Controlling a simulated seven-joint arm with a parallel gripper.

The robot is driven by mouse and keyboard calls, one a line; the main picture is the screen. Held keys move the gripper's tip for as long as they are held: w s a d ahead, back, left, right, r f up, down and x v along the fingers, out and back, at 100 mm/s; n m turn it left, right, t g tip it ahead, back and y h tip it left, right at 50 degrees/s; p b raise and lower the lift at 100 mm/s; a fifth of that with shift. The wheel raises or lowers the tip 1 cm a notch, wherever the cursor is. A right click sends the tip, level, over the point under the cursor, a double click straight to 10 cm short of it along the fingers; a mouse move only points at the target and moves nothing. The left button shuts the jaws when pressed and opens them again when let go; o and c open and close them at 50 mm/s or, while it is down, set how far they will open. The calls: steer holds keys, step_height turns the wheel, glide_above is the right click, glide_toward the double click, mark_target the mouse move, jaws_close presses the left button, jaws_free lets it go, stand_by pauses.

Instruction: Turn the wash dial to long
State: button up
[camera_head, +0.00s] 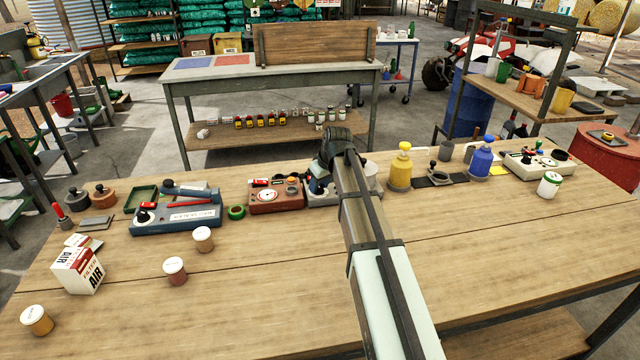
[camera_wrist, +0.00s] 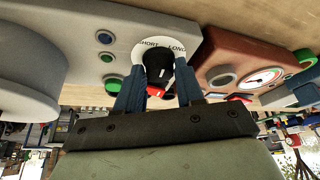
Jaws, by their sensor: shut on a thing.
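The wash dial is a black knob (camera_wrist: 158,62) on a white round plate (camera_wrist: 142,47) marked SHORT on the left and LONG on the right, in the wrist view. My gripper (camera_wrist: 158,88) has its two blue fingers either side of the knob and is shut on it. A short white mark shows on the knob, between the two words; its exact setting is hard to tell. In the head view my gripper (camera_head: 322,184) is at the pale grey washer (camera_head: 322,200), and my arm hides the dial and most of the washer.
A red-brown unit with a round gauge (camera_head: 276,195) stands close left of the washer. A yellow bottle (camera_head: 400,168) and a blue bottle (camera_head: 481,160) stand to the right. The front of the wooden bench (camera_head: 250,300) is mostly clear, with several jars and a box at left.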

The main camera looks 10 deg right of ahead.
steer(key=m, duration=0.1)
steer(key=m+h, duration=0.1)
steer(key=m, duration=0.1)
steer(key=shift+s+a+m, duration=0.1)
steer(key=shift+a+m, duration=0.05)
steer(key=shift+m, duration=0.15)
steer(key=shift+m+h, duration=1)
steer(key=shift+m, duration=1)
steer(key=o, duration=1)
steer(key=v, duration=1.3)
steer(key=shift+s+r, duration=0.2)
steer(key=shift+r, duration=0.15)
steer(key=shift+a, duration=0.2)
